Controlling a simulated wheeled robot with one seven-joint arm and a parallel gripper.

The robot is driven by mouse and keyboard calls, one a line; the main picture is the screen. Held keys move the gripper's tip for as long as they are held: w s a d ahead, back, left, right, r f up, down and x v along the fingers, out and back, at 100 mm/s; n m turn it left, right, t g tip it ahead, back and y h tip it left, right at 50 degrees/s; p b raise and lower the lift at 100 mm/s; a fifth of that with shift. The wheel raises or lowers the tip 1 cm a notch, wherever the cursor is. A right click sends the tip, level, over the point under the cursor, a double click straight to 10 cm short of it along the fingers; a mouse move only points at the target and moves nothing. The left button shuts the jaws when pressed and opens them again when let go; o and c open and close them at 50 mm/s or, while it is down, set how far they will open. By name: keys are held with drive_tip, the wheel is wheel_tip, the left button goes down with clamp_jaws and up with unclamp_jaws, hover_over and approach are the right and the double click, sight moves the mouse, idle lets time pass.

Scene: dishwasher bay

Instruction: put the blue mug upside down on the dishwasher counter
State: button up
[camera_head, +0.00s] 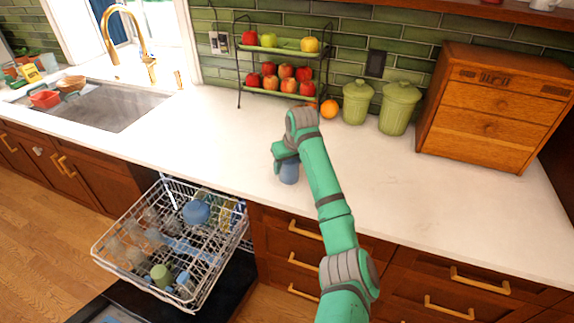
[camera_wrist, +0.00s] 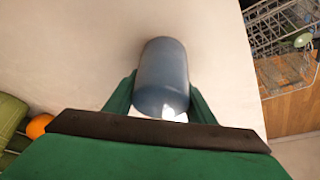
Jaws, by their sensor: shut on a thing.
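The blue mug (camera_head: 289,172) is at my gripper (camera_head: 284,160), over the white counter (camera_head: 400,190) near its front edge, in the head view. My arm hides part of it. In the wrist view, the mug (camera_wrist: 163,72) is a smooth grey-blue cylinder between the two green fingers of my gripper (camera_wrist: 160,98), which is shut on it. No handle shows. I cannot tell which end of the mug is the open one, nor whether it touches the counter.
The pulled-out dishwasher rack (camera_head: 125,267) holds a blue dish (camera_head: 196,212), a green cup (camera_head: 161,276) and glasses. A fruit stand (camera_head: 240,60), an orange (camera_head: 329,108), green canisters (camera_head: 399,108) and a wooden drawer box (camera_head: 490,115) stand at the back. Counter space around the mug is clear.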

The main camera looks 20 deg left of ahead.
drive_tip(key=shift+f, duration=0.3)
drive_tip(key=o, duration=1.1)
drive_tip(key=shift+o, duration=0.2)
drive_tip(key=v, duration=1)
drive_tip(key=shift+r, duration=0.4)
